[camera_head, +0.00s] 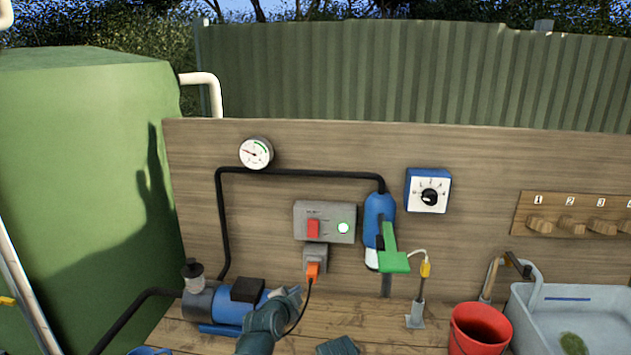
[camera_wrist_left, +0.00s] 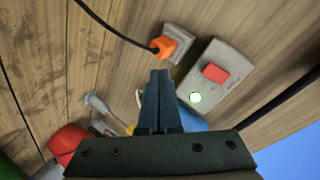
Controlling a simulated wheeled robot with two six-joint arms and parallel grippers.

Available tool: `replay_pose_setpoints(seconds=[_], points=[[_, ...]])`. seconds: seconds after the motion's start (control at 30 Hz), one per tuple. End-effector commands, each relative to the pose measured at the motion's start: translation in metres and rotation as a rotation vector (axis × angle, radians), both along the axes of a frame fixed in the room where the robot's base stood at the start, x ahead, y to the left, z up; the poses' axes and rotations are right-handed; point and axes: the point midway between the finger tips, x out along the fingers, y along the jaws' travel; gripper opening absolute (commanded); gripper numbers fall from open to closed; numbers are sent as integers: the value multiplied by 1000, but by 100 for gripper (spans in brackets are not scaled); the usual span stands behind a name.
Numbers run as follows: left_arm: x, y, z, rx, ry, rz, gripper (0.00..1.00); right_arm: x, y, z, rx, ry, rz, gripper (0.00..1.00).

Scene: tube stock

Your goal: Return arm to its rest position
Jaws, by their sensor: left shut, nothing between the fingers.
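My left gripper (camera_head: 290,293) is shut and empty in the head view, low in front of the wooden back panel, beside the blue pump. Its closed dark fingers (camera_wrist_left: 160,85) show in the left wrist view, pointing towards the panel and touching nothing that I can make out. The grey switch box (camera_head: 325,222) with a red rocker and a lit green lamp is above the gripper. An orange plug (camera_head: 313,271) sits in the socket below the box; plug (camera_wrist_left: 165,46) and switch box (camera_wrist_left: 222,78) also show in the wrist view. My right gripper is not in view.
The blue pump (camera_head: 228,304) stands on the bench just left of my gripper. A blue canister with a green handle (camera_head: 392,258), a yellow-tipped probe stand (camera_head: 415,312), a red bucket (camera_head: 480,328) and a grey tub (camera_head: 600,302) are to the right. A green tank (camera_head: 85,130) stands left.

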Motion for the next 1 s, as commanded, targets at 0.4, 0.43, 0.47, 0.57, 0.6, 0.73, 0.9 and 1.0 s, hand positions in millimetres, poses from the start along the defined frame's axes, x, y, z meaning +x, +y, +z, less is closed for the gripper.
replay_pose_setpoints(seconds=[0.4, 0.43, 0.47, 0.57, 0.6, 0.73, 0.9, 1.0], points=[[-136, 78, -117, -388, 848, 601, 0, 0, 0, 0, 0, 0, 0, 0], [-144, 82, -120, -401, 881, 647, 0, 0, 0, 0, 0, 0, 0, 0], [-152, 86, -123, -410, 911, 691, 0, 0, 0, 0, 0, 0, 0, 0], [-177, 99, -129, -441, 997, 837, 0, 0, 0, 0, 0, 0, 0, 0], [-187, 103, -131, -450, 1027, 896, 0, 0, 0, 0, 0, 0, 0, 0], [-218, 116, -134, -471, 1111, 1084, 0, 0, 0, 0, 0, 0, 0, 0], [-230, 77, -134, -367, 1130, 1002, 0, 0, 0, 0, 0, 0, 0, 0], [-239, 57, -134, -310, 1141, 967, 0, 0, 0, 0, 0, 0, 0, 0]])
